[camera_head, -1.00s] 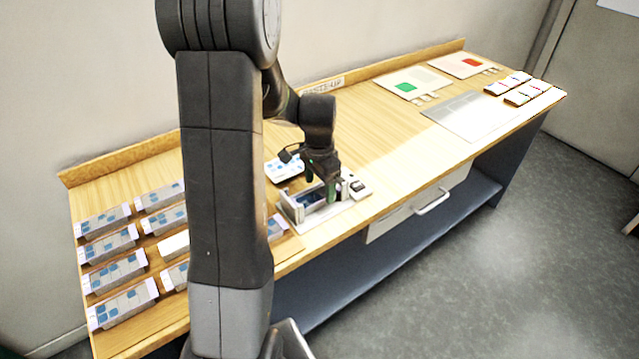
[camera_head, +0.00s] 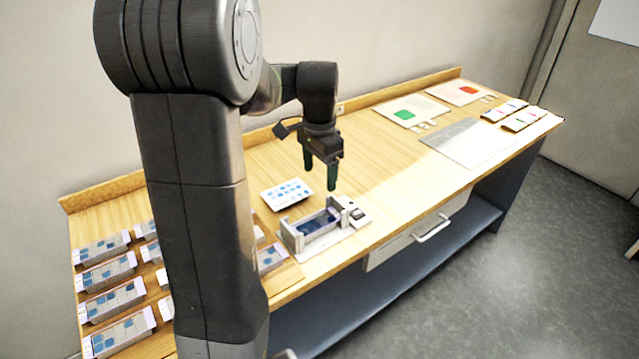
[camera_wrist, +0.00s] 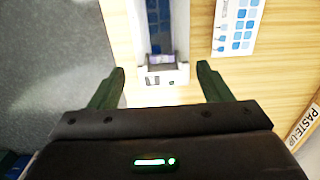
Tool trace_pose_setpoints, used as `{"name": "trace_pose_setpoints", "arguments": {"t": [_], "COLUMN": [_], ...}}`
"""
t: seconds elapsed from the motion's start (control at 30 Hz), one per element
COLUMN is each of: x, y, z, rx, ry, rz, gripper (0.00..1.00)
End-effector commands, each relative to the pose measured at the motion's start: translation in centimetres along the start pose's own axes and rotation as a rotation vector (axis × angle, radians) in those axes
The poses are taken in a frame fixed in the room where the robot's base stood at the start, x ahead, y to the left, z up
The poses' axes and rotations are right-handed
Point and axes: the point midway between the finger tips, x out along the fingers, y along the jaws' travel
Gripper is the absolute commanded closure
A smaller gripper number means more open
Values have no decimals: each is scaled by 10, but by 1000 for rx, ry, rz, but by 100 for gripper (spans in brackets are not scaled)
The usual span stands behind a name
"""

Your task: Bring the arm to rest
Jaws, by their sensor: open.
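My gripper (camera_head: 320,172) is open and empty. It hangs with its fingers pointing down above the wooden table (camera_head: 375,165), a little above and behind a grey-white fixture (camera_head: 312,226) with a blue inside. In the wrist view, my gripper's two green fingers (camera_wrist: 160,85) stand wide apart, with the fixture's end (camera_wrist: 165,75) showing between and beyond them. My arm's large dark links cover part of the table's left side in the head view.
A white card with blue squares (camera_head: 287,194) lies behind the fixture. Several grey trays (camera_head: 107,275) stand at the left. Sheets with green (camera_head: 411,112) and red (camera_head: 460,92) patches, a grey plate (camera_head: 467,142) and small blocks (camera_head: 515,115) lie at the right. The middle is clear.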

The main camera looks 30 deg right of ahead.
Motion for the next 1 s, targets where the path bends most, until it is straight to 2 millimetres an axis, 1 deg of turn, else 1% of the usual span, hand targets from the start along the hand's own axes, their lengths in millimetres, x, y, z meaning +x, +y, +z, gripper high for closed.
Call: {"name": "trace_pose_setpoints", "arguments": {"t": [0.1, 0.37, 0.53, 0.67, 1.0], "x": [-5, -5, 2, 18, 86], "y": [0, 0, 0, 0, 0], "z": [0, 0, 0, 0, 0], "rx": [0, 0, 0, 0, 0], "ry": [1, 1, -1, -2, -3], "rz": [-1, -1, 1, 2, 3], "gripper": [28, 28, 28, 28, 28]}}
